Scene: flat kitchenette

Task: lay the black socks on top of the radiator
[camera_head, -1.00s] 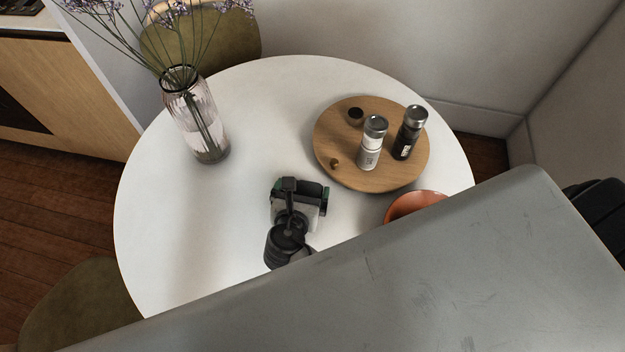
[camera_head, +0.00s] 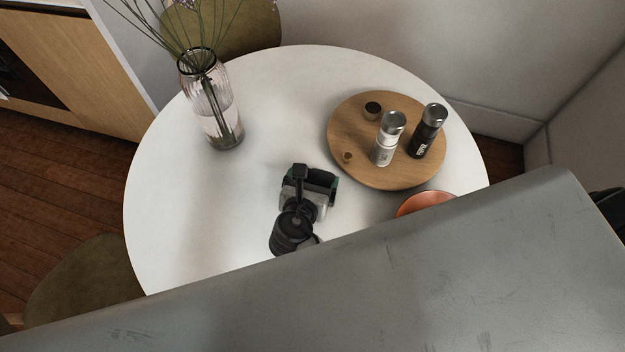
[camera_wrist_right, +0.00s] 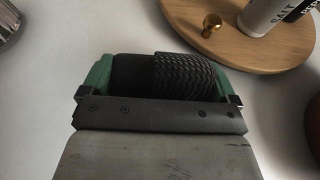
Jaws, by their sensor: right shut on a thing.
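The black socks (camera_wrist_right: 185,76) are a dark, ribbed, rolled bundle in the right wrist view. My right gripper (camera_wrist_right: 158,78) is shut on them, with a green-edged finger at each end of the bundle. In the head view my right gripper (camera_head: 311,184) is above the white round table, right of the vase and left of the wooden board. The socks show there only as a dark patch between its fingers. I cannot tell the exact height above the table. My left gripper is not in view. I cannot make out the radiator in either view.
The white round table (camera_head: 190,215) carries a glass vase with flowers (camera_head: 212,105), a round wooden board (camera_head: 350,125) with white (camera_head: 386,150) and black (camera_head: 425,143) shakers, and an orange bowl (camera_head: 425,203). Chairs stand behind (camera_head: 235,30) and at the left (camera_head: 85,280).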

